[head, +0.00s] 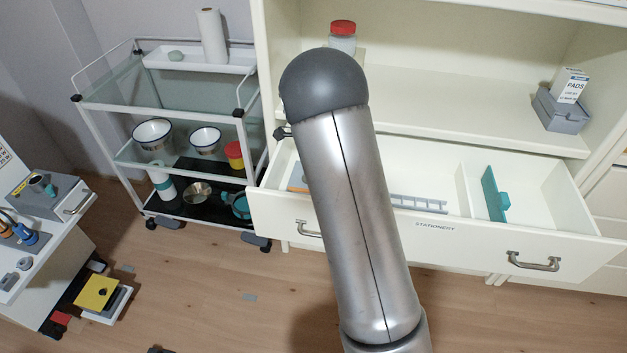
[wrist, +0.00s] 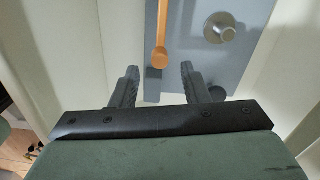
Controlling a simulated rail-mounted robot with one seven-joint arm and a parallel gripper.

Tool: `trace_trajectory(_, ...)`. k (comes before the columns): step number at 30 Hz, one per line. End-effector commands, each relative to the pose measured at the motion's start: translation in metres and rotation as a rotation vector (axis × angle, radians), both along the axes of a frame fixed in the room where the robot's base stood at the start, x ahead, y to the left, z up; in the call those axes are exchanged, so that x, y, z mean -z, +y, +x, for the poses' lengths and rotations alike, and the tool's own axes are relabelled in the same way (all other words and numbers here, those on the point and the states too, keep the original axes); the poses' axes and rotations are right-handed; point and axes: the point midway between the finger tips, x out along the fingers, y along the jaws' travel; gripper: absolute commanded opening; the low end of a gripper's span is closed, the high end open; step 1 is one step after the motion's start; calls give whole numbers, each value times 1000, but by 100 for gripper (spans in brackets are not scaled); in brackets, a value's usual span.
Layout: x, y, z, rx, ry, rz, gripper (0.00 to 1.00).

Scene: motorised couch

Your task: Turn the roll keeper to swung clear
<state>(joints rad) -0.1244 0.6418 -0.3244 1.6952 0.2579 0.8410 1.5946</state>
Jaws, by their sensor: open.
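In the wrist view an orange bar with a rounded end (wrist: 160,57) lies on a blue-grey plate (wrist: 190,60). It looks like the roll keeper, though no label shows. It runs up and out of the picture, so its upper end is hidden. My gripper (wrist: 160,73) is open, its two dark fingers on either side of the bar's rounded end in the picture. I cannot tell whether they touch it, and nothing is held. In the head view my own arm hides the gripper.
A round metal knob (wrist: 220,28) stands on the plate, right of the bar. Pale walls flank the plate. In the head view an open stationery drawer (head: 440,238) holds a teal divider (head: 493,195). A glass-shelved trolley (head: 118,153) stands left of it.

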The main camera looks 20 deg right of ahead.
Motion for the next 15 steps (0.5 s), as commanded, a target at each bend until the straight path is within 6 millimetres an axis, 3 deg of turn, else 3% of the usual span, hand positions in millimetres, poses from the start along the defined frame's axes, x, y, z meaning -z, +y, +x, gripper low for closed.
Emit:
trace_trajectory(1, -16, 0, 1, -1, -5, -1, 41)
trace_trajectory(9, -82, 0, 0, 0, -5, -1, 41)
trace_trajectory(15, -118, 1, 0, 0, -4, 0, 41)
